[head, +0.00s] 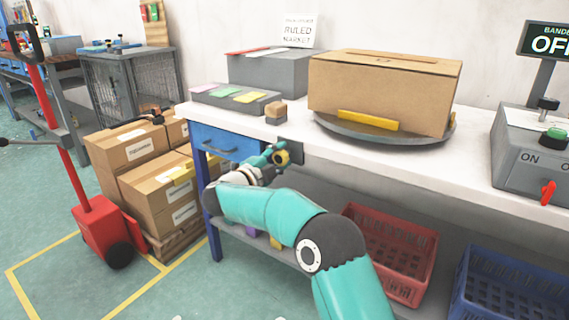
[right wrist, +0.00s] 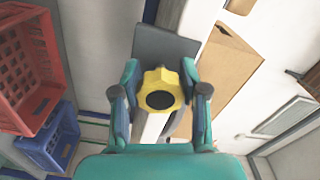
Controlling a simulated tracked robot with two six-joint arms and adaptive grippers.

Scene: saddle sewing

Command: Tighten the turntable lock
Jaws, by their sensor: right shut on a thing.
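The turntable lock is a yellow lobed knob with a dark centre, and it shows in the right wrist view (right wrist: 160,90) between my right gripper's fingers (right wrist: 160,97). In the head view the knob (head: 282,158) sits at a dark plate (head: 292,150) on the front edge of the bench. My right gripper (head: 276,156) is shut on the knob there. The round grey turntable (head: 385,134) is on the bench top above and right of it, with a cardboard box (head: 385,95) and a yellow block (head: 368,120) on it. My left gripper is not in view.
A red crate (head: 400,250) and a blue crate (head: 505,285) stand under the bench (head: 340,158). A blue drawer (head: 228,145) is left of the lock. A grey control box (head: 530,150) stands at the right. Stacked cartons (head: 150,190) and a red pallet jack (head: 95,220) are at the left.

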